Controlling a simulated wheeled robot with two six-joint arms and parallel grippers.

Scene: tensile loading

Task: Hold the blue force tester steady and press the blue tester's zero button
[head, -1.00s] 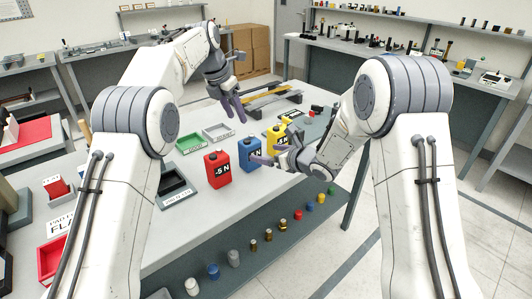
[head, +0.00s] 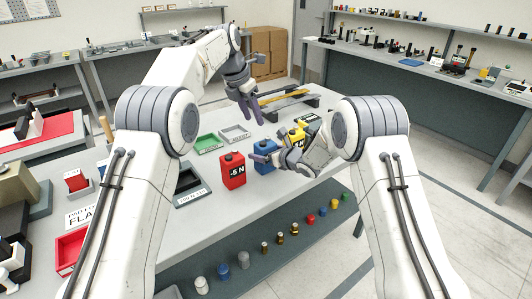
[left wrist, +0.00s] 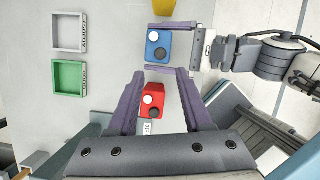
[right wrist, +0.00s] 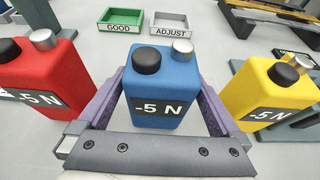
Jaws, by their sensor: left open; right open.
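The blue force tester (head: 265,147) stands upright on the table, partly hidden by my right gripper in the head view. In the right wrist view the blue tester (right wrist: 160,85) shows its "-5 N" label, a black knob and a silver knob on top. My right gripper (right wrist: 160,85) is open, one finger on each side of the blue tester; I cannot tell whether they touch it. In the left wrist view the blue tester (left wrist: 158,48) lies between the right fingers. My left gripper (head: 250,107) is open and empty, above the table behind the testers.
A red tester (head: 232,171) stands left of the blue one, and a yellow tester (head: 297,137) stands right. A green GOOD tray (head: 207,143) and a grey ADJUST tray (head: 235,134) lie behind.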

